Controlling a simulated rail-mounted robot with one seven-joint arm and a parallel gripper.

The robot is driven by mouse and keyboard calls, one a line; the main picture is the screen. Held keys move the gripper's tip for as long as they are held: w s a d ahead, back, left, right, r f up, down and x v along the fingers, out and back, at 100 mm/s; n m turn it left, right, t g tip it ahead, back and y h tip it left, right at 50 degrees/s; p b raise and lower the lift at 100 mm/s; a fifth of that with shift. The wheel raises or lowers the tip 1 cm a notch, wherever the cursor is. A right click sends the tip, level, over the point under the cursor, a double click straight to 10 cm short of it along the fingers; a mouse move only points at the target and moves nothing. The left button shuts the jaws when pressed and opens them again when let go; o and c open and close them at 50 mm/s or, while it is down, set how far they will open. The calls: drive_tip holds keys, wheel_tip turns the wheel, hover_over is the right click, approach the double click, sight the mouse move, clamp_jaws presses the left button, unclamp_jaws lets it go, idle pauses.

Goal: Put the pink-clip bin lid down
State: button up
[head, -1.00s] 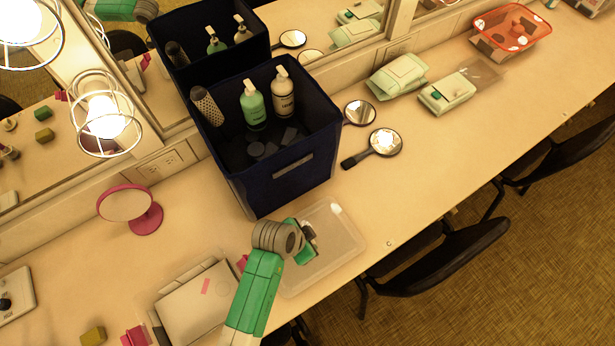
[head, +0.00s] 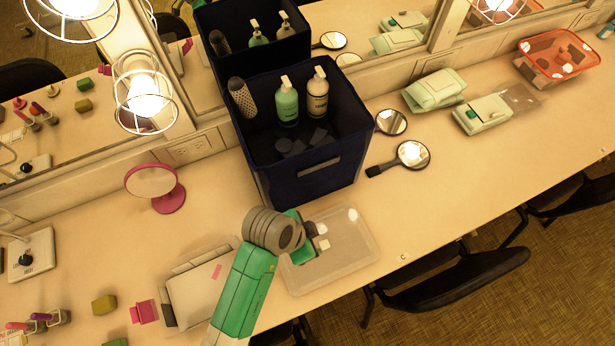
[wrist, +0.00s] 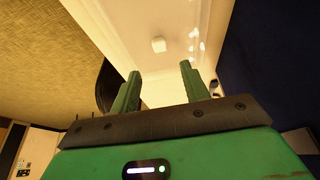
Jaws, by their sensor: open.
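The bin lid is a clear, shallow panel (head: 345,268) lying flat on the counter in front of the dark blue bin. Its small white knob (wrist: 158,45) shows in the wrist view, ahead of my fingertips. My gripper (head: 313,246) is over the lid's left part, its fingers apart with nothing between them. The open fingers also show in the wrist view (wrist: 160,75), short of the knob.
The tall dark blue bin (head: 310,190) with bottles stands close behind the lid. A pink round mirror (head: 155,185) is at left, a black hand mirror (head: 411,155) at right. Chairs (head: 450,280) line the front edge. The counter right of the lid is mostly clear.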

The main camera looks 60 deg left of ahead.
drive_tip(key=shift+v, duration=0.95)
drive_tip(key=w+d+r+t+y, duration=0.1)
drive_tip(key=w+r+t, duration=0.2)
drive_tip(key=w+r, duration=0.45)
drive_tip(key=w+d+r+t+y, duration=0.1)
drive_tip(key=w+d+r+t, duration=0.3)
drive_tip(key=r, duration=0.7)
drive_tip(key=w+a+r+t+y, duration=0.1)
drive_tip(key=w+r+t, duration=0.1)
drive_tip(key=w+r, duration=0.7)
drive_tip(key=d+r+t, duration=0.3)
drive_tip(key=d+r, duration=0.1)
drive_tip(key=r, duration=0.5)
drive_tip(key=d+r+t, duration=0.2)
drive_tip(key=d+r, duration=0.3)
drive_tip(key=r, duration=0.4)
drive_tip(key=s+d+r+t+h, duration=0.1)
drive_tip(key=s+d+r+t, duration=0.2)
drive_tip(key=r, duration=0.5)
drive_tip(key=s+d+r+t+h, duration=0.1)
drive_tip(key=s+d+r+t, duration=0.2)
drive_tip(key=d+r, duration=0.3)
wheel_tip(320, 180, up, 3)
drive_tip(key=shift+s+f+n+h, duration=0.15)
drive_tip(key=shift+s+n+h, duration=0.15)
drive_tip(key=shift+s+h, duration=0.1)
